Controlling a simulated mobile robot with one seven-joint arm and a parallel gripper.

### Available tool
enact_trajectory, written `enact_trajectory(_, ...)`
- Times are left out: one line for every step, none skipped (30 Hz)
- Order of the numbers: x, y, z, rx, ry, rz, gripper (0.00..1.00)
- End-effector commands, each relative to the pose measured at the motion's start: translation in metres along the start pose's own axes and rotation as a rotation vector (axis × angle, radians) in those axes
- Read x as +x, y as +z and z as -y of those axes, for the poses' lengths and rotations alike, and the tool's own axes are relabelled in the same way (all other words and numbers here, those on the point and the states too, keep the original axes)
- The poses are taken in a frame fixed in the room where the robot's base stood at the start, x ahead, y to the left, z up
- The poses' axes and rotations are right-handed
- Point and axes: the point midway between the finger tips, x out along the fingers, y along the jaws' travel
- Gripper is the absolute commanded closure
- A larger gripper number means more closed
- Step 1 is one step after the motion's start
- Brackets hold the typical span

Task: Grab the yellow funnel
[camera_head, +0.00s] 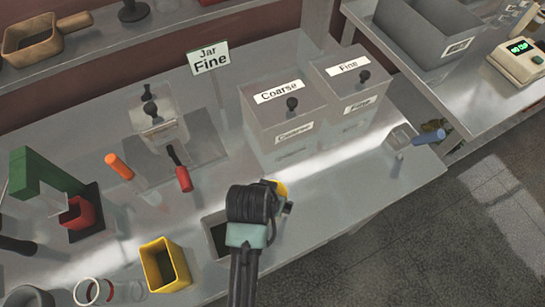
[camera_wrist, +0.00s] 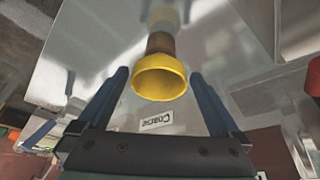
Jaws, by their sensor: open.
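The yellow funnel (camera_wrist: 160,78) shows in the wrist view between my two fingers, with its wide mouth facing the camera and a narrower brownish part behind it. My gripper (camera_wrist: 160,74) is open, with a visible gap on each side of the funnel in that view. How deep the funnel sits between the fingers is hard to tell. In the head view my gripper (camera_head: 284,206) is low over the table, and only a small yellow part of the funnel (camera_head: 282,188) shows past my wrist. My wrist hides the rest of it.
The Coarse bin (camera_head: 283,120) and Fine bin (camera_head: 350,92) stand behind my gripper. A yellow square container (camera_head: 165,265) is to its left. A red-handled tool (camera_head: 181,172) and an orange-handled tool (camera_head: 118,166) lie farther left. A blue-handled scoop (camera_head: 428,137) lies near the table's right edge.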

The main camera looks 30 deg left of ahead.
Motion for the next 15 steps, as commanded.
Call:
enact_trajectory(0.002,-0.001,0.0,0.001,0.0,0.0,0.0)
enact_trajectory(0.003,-0.002,0.0,0.0,0.0,0.0,0.0)
enact_trajectory(0.006,-0.003,0.0,0.0,0.0,0.0,0.0)
enact_trajectory(0.009,-0.004,0.0,0.0,0.0,0.0,0.0)
enact_trajectory(0.012,-0.005,0.0,0.0,0.001,0.002,0.0)
enact_trajectory(0.017,-0.007,-0.001,0.0,0.0,0.001,0.0)
enact_trajectory(0.02,-0.008,-0.001,0.0,0.001,0.001,0.0)
enact_trajectory(0.024,-0.009,-0.001,0.0,0.0,0.0,0.0)
enact_trajectory(0.028,-0.01,-0.001,0.0,0.001,0.002,0.0)
enact_trajectory(0.033,-0.01,-0.001,0.0,0.001,0.001,0.0)
enact_trajectory(0.037,-0.01,-0.001,0.0,0.001,0.002,0.0)
enact_trajectory(0.041,-0.01,-0.001,0.0,0.001,0.001,0.0)
enact_trajectory(0.044,-0.01,-0.001,0.0,0.0,0.0,0.0)
enact_trajectory(0.046,-0.01,-0.001,0.0,0.0,0.0,0.0)
enact_trajectory(0.048,-0.01,-0.001,0.0,0.0,0.0,0.0)
